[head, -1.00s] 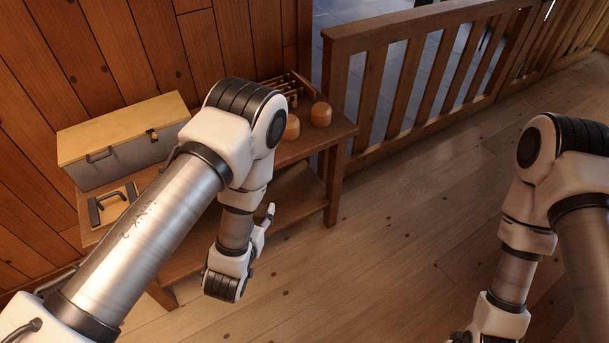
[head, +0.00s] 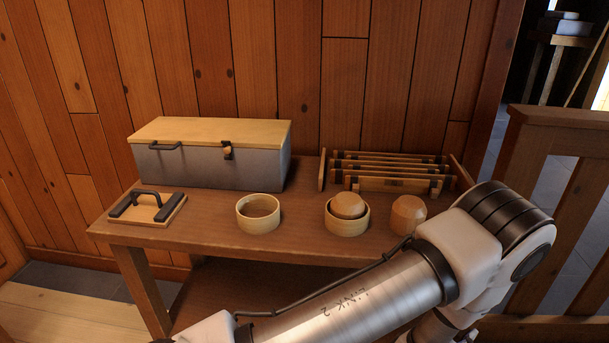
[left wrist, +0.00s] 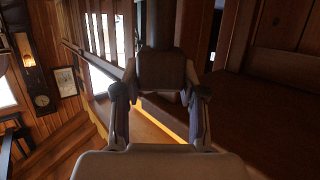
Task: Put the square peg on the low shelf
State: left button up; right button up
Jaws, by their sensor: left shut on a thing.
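In the left wrist view my left gripper (left wrist: 160,92) is shut on a dark squarish block with a narrower post beyond it, which I take for the square peg (left wrist: 165,68). The fingers press on its two sides. In the head view my left arm crosses the lower right, and its gripper and the peg are hidden. The low shelf (head: 240,283) is the dark brown board under the wooden bench top, partly covered by my arm. A brown surface fills the right of the left wrist view; I cannot tell which board it is. My right gripper is not in view.
On the bench top (head: 210,232) stand a grey box with a wooden lid (head: 200,168), a handled board (head: 148,207), a wooden ring (head: 257,214), a second ring (head: 346,220) with a rounded block in it, another block (head: 407,214) and a slatted rack (head: 390,180). A wooden railing (head: 560,140) is at right.

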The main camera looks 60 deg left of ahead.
pick_arm(q)
jog(key=w+a+f+n+y+b, duration=0.1)
jog(key=w+a+f+y+b, duration=0.1)
jog(key=f+b, duration=0.4)
jog(key=w+a+f+n+y+b, duration=0.1)
jog(key=w+a+f+b, duration=0.15)
jog(key=f+b, duration=0.3)
jog(key=a+f+n+g+y, duration=0.5)
jog(key=a+f+n+y, duration=0.3)
jog(key=a+f, duration=0.25)
jog(key=b+x, duration=0.3)
jog(key=x, duration=0.2)
jog(key=d+b+x, duration=0.1)
jog(key=b+x, duration=0.3)
jog(key=x, duration=0.1)
jog(key=w+f+b+x, duration=0.1)
jog(key=b+x, duration=0.2)
jog(key=x, duration=0.3)
jog(key=shift+w+d, duration=0.1)
jog(key=shift+d, duration=0.1)
jog(key=shift+r, duration=0.25)
jog(key=shift+c, duration=0.5)
jog(key=shift+f, duration=0.2)
jog(key=o, duration=1.2)
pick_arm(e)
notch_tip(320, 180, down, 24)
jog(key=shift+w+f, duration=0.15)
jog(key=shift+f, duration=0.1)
pick_arm(q)
jog(key=shift+r, duration=0.1)
